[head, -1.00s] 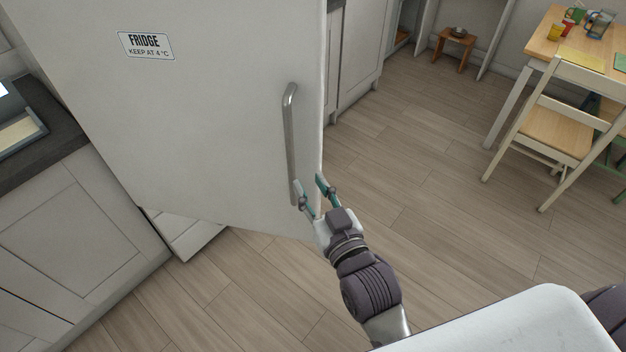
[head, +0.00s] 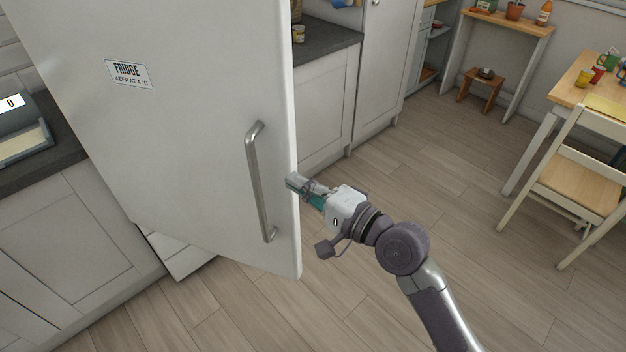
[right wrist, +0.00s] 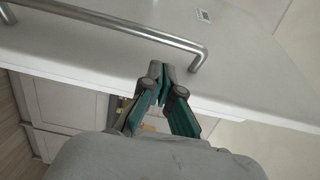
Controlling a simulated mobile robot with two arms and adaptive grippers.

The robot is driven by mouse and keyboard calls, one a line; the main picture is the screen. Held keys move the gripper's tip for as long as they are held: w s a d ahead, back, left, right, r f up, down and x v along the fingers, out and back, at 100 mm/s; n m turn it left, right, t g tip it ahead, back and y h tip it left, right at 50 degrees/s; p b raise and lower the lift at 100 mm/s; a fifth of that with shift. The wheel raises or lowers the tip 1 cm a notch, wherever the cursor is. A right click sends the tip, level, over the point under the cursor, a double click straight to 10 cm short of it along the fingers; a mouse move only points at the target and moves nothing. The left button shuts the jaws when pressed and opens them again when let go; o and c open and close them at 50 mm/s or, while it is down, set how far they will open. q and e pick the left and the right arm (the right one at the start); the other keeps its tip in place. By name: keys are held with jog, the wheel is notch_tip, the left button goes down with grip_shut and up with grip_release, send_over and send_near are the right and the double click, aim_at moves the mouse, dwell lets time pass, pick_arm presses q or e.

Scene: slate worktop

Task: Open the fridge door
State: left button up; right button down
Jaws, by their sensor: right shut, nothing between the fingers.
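The fridge door (head: 190,140) is a large white panel with a "FRIDGE" label (head: 130,74). It stands ajar, swung out from the cabinet line. Its grey bar handle (head: 259,185) is near the right edge and also crosses the top of the right wrist view (right wrist: 120,28). My right gripper (head: 291,181) is shut and empty, off the handle. Its tips are at the door's free right edge, right of the handle. In the right wrist view the closed fingertips (right wrist: 160,72) overlap the door's edge; I cannot tell if they touch it. My left gripper is not in view.
Grey-topped cabinets (head: 325,105) stand behind the door to the right. A wooden chair (head: 580,185) and table (head: 575,90) are at the right, a small stool (head: 482,85) at the back. The wooden floor (head: 450,180) between is clear.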

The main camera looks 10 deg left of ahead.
jog(key=p+x, duration=0.1)
jog(key=x, duration=0.5)
jog(key=shift+w+a, duration=0.1)
jog(key=shift+w, duration=0.1)
jog(key=shift+w+a, duration=0.1)
jog(key=shift+a, duration=0.15)
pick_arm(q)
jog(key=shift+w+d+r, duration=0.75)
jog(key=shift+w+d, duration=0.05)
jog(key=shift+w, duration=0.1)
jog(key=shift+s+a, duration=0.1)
